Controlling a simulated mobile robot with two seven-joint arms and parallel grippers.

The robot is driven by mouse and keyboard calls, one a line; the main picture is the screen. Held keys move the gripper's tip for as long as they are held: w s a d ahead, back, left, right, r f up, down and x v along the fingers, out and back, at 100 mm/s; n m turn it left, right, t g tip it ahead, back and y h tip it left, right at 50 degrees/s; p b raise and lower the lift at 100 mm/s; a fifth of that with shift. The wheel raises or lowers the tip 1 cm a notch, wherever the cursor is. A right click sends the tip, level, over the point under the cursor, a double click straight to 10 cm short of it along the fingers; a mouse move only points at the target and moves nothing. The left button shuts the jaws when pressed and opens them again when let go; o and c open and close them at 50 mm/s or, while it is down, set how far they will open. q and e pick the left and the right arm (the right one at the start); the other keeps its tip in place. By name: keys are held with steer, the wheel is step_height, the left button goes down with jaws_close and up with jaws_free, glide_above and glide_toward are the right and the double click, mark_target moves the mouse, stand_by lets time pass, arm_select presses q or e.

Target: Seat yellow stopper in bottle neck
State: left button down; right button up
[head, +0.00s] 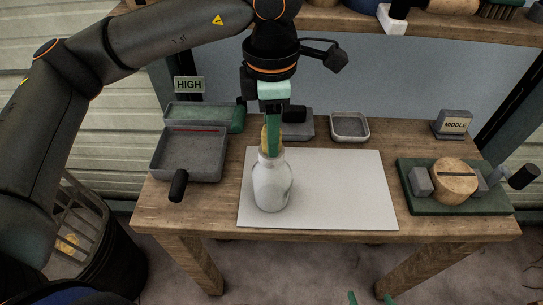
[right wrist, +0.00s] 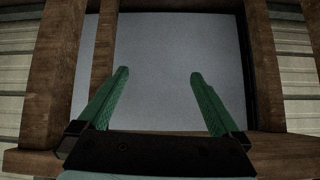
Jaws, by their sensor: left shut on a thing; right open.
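A white bottle (head: 271,187) stands upright on the pale sheet at the left middle of the bench. The yellow stopper (head: 265,137) shows in part beside the green fingers, directly above the bottle neck. My left gripper (head: 272,147) points down over the neck and is shut on the stopper. Its fingers hide part of the stopper, and I cannot tell how far it sits in the neck. My right gripper (head: 370,298) shows only its green fingertips at the bottom edge of the head view. In the right wrist view its fingers (right wrist: 160,82) are apart and empty.
A pale sheet (head: 340,190) covers the bench middle, clear right of the bottle. A grey tray (head: 190,160) with a black handle is left. A small dish (head: 350,127) stands behind. A green-based fixture with a round wooden block (head: 454,179) is right. A shelf (head: 430,25) runs above.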

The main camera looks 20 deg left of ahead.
arm_select(q)
steer(key=shift+c, duration=2)
jaws_free()
steer(key=shift+r, duration=0.7)
step_height(320, 180, up, 11)
steer(key=p, duration=0.1)
arm_select(e)
steer(key=shift+w+a+r, duration=0.2)
steer(key=shift+a+r, duration=0.15)
steer(key=shift+r, duration=0.3)
steer(key=shift+w+a+r, duration=0.15)
steer(key=shift+a+r, duration=0.2)
steer(key=shift+r, duration=0.25)
